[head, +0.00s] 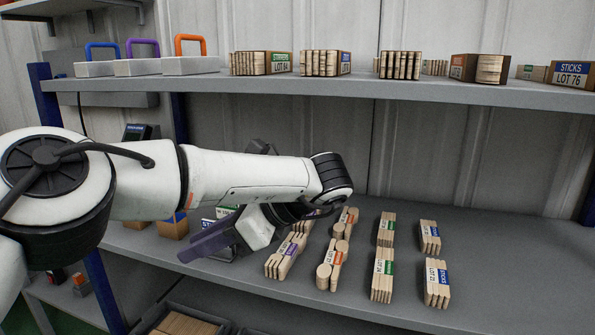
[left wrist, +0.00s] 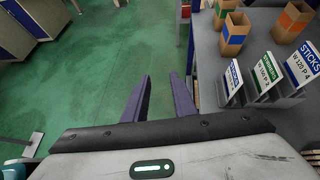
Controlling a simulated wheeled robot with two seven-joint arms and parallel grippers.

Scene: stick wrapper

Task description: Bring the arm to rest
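My left arm (head: 250,175) comes in from the left and stretches across the front of the shelf unit. My left gripper (head: 205,243) is folded back under the forearm, its purple fingers pointing left, above the lower shelf near its front left. In the left wrist view, the left gripper (left wrist: 158,95) has its two fingers apart with only green floor showing between them. It holds nothing. My right gripper is in neither view.
The upper shelf (head: 330,90) runs above the arm. Green floor (left wrist: 90,60) is open.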

